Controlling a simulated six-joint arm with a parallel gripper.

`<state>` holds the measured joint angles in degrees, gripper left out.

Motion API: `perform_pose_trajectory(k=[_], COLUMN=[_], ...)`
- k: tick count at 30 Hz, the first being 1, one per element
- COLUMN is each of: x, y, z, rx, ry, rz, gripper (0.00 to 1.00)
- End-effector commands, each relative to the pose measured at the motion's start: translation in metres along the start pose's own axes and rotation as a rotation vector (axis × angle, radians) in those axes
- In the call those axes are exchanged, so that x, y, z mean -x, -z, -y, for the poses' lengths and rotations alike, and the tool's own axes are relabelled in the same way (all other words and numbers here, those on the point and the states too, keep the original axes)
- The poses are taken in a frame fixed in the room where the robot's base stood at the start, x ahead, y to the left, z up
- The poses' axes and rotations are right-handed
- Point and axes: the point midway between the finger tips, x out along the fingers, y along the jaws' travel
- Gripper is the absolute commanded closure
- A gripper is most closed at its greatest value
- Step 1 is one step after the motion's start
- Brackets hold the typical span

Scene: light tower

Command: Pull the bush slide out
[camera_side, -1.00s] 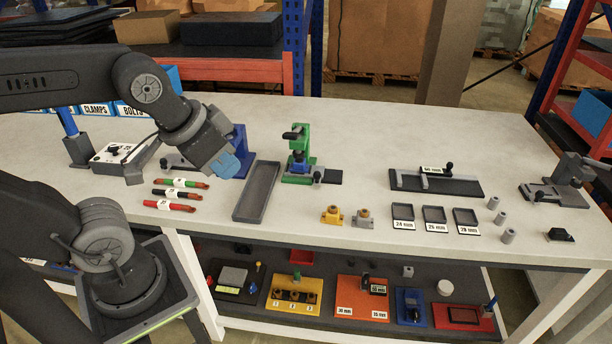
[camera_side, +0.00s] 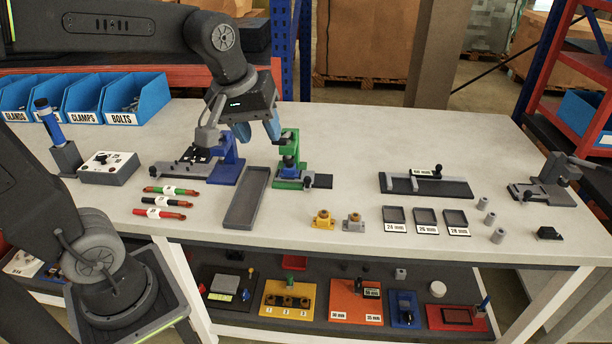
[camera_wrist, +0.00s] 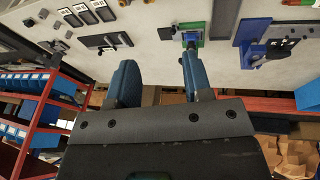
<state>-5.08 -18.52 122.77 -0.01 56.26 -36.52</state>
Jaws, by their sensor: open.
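The green fixture (camera_side: 284,184) stands on the bench, with a blue block (camera_side: 288,165) in it. A dark slide plate (camera_side: 320,181) with a black knob sticks out from its right side; I take this for the bush slide. In the wrist view the green fixture (camera_wrist: 192,43) is beyond the right finger, and the dark slide (camera_wrist: 168,33) sits just left of it. My gripper (camera_side: 257,130) hangs above the bench, behind and left of the green fixture. Its blue fingers are apart and empty, as the wrist view of my gripper (camera_wrist: 160,62) also shows.
A blue fixture (camera_side: 228,170) stands close left of the green one. A long grey tray (camera_side: 245,198) lies in front. Yellow (camera_side: 323,220) and grey (camera_side: 353,222) bush holders stand at the front. The bench between the green fixture and the black rail gauge (camera_side: 425,184) is clear.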

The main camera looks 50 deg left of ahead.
Motion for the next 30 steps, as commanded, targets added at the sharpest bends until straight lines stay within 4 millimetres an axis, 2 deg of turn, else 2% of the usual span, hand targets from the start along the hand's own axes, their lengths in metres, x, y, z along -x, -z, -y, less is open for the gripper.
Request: perform_pose_trajectory(k=[1,7,12,15,18,21,25,30], x=[-0.01,-0.053,-0.107,-0.139,-0.165,-0.183,-0.194,-0.209], y=[0.019,0.086,0.137,0.16,0.175,0.184,0.188,0.184], z=[-0.007,-0.025,-0.028,-0.024,-0.02,-0.016,-0.014,-0.01], rx=[0.118,0.621,1.044,1.262,1.432,1.544,1.609,1.617], ry=[0.026,0.125,0.226,0.283,0.33,0.36,0.378,0.383], rz=[0.022,0.07,0.081,0.075,0.064,0.053,0.046,0.046], gripper=[0.52,0.52,0.52,0.52,0.52,0.52,0.52,0.52])
